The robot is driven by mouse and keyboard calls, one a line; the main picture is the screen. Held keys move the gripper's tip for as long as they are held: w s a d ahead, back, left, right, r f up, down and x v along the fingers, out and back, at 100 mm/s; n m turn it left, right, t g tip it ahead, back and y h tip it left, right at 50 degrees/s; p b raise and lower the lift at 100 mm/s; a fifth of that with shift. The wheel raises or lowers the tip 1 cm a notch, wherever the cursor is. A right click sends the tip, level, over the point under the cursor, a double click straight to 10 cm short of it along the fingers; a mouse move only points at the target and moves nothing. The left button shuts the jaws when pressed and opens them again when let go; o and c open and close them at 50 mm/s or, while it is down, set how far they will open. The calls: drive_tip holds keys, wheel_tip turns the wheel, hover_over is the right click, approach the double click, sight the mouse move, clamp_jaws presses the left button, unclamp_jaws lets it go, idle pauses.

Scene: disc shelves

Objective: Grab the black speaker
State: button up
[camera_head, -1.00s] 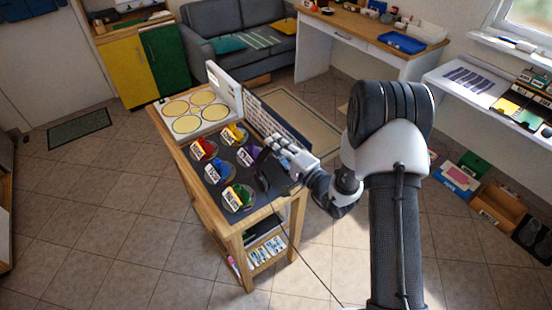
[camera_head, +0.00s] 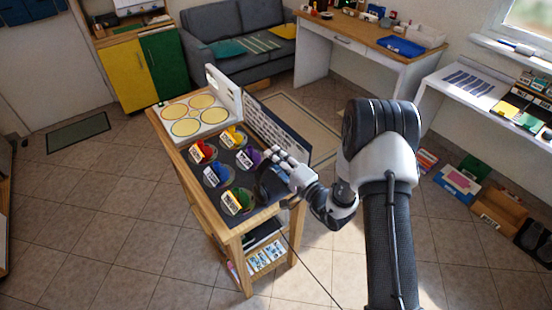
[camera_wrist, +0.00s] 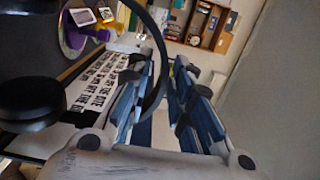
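My gripper (camera_wrist: 165,72) shows at the wrist with its two blue-grey fingers apart. It also shows in the head view (camera_head: 277,164) at the right edge of the wooden cart (camera_head: 228,238). A black headphone-like object, with a round pad (camera_wrist: 30,103) and a curved band (camera_wrist: 163,62), is close to the fingers. The band passes by the gap between them; I cannot tell if they touch it. The same dark object (camera_head: 264,186) shows beside the gripper in the head view. I cannot clearly identify a black speaker.
Several coloured items on round discs, such as a green one (camera_head: 238,201), stand on the cart's dark top. A white board with yellow circles (camera_head: 186,128) lies at its far end. A desk (camera_head: 380,45), sofa (camera_head: 235,40) and floor boxes (camera_head: 497,214) stand around.

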drive_tip(key=shift+o, duration=0.7)
drive_tip(key=shift+r, duration=0.1)
